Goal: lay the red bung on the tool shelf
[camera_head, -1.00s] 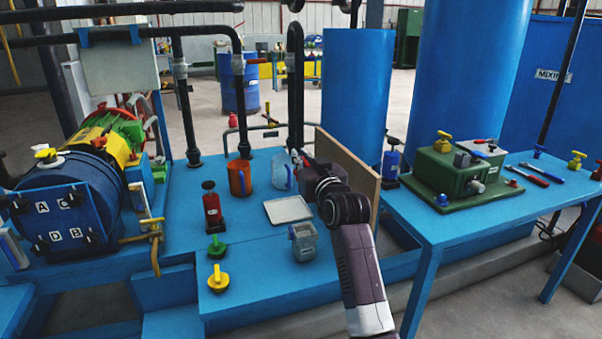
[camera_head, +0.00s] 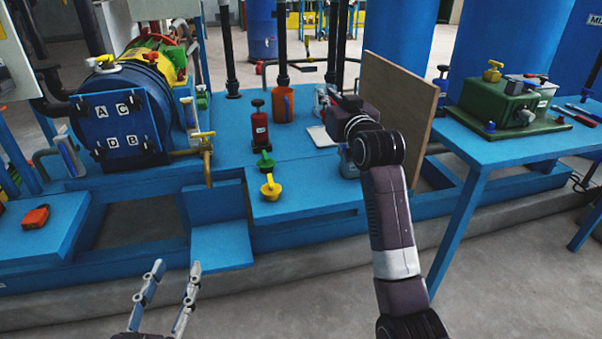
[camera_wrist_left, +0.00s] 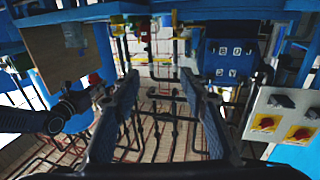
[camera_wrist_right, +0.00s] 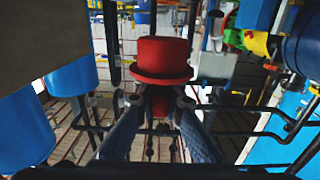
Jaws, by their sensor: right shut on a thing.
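My right gripper (camera_wrist_right: 160,110) is shut on the red bung (camera_wrist_right: 161,58), which stands upright between its fingertips in the right wrist view. In the head view this gripper (camera_head: 338,103) is small, at the end of the arm in front of a tan board, and the bung is hard to make out. The left wrist view shows a small red spot (camera_wrist_left: 94,78) at that gripper, likely the bung. My left gripper (camera_head: 170,285) is open and empty, low in front of the bench. A low blue shelf (camera_head: 65,235) at the left bears a red-orange tool (camera_head: 35,217); I cannot tell for sure that it is the tool shelf.
The blue autoclave (camera_head: 120,120) stands at the left. The upright tan board (camera_head: 398,108) is beside my right arm. Screwdrivers lie on the right table (camera_head: 497,146).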

